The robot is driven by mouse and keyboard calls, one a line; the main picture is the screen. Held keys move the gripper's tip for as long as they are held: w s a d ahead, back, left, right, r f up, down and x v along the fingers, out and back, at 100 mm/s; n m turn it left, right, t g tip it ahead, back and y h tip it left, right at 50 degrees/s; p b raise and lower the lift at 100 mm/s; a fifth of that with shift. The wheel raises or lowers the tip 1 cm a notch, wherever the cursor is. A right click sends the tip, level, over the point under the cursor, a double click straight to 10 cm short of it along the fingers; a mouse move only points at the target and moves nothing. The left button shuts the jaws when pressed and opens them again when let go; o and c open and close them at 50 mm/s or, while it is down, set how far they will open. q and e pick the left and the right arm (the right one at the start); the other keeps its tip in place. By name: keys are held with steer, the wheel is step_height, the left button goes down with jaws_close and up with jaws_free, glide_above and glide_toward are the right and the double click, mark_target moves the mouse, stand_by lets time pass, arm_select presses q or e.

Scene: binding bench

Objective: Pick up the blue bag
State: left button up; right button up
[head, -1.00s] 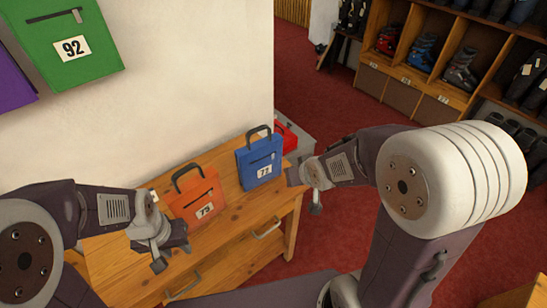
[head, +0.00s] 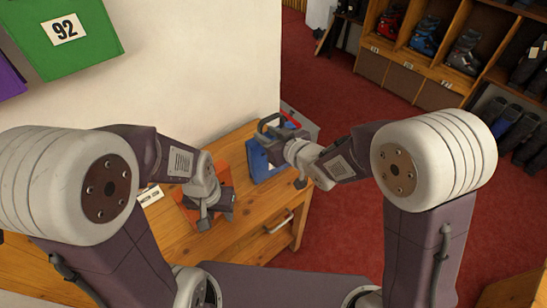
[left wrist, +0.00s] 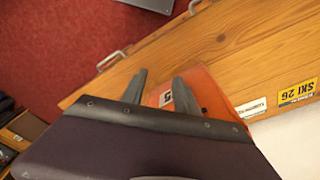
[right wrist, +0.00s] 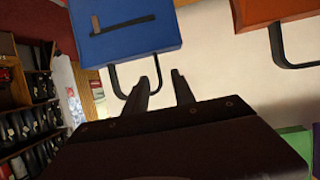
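The blue bag (head: 266,166) stands upright on the wooden bench, partly hidden by my right gripper (head: 274,140). Its dark loop handle also shows in the right wrist view, where the bag (right wrist: 120,30) appears upside down. There my right gripper (right wrist: 160,82) is open and empty, its fingers at the handle's end.
The wooden bench (head: 235,240) has a drawer handle on its front. A red item (head: 290,119) and a grey box (head: 304,127) are behind the blue bag. Boot shelves (head: 440,65) stand across the red carpet.

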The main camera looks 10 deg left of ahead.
mark_target(261, 131)
steer(key=x, duration=0.3)
steer(key=shift+d, duration=0.1)
steer(key=shift+w+a+p, duration=0.2)
steer(key=shift+a+p, duration=0.05)
steer(key=shift+p, duration=0.1)
steer(key=p+x, duration=0.1)
steer(key=x, duration=0.2)
steer(key=shift+w+a+f, duration=0.2)
steer(key=shift+w+f, duration=0.05)
steer(key=shift+w+a+f, duration=0.15)
steer(key=shift+w, duration=0.05)
steer(key=shift+s, duration=0.15)
jaws_close()
stand_by(0.5)
